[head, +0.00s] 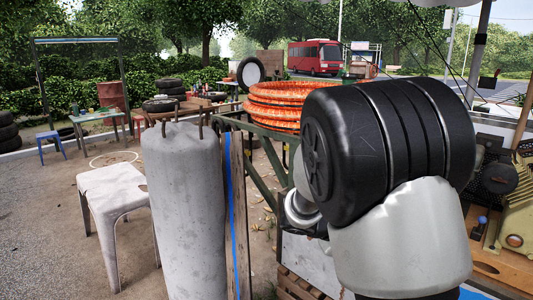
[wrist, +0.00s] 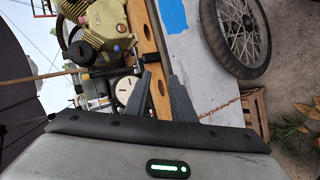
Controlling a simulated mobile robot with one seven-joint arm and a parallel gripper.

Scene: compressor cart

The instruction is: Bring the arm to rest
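My arm, a thick black joint above a pale grey link, fills the right-centre of the head view. My gripper is hidden there behind it. In the wrist view my gripper (wrist: 161,76) shows two dark grey fingers with a gap between their tips. The gap holds nothing; a wooden board (wrist: 158,88) shows through it from beyond. The wrist picture is turned on its side.
A yellow-green compressor (head: 517,205) stands at the right on the wooden board; it also shows in the wrist view (wrist: 103,25). A concrete cylinder (head: 185,215), a white stool (head: 112,190) and an orange hose coil (head: 285,100) stand nearby.

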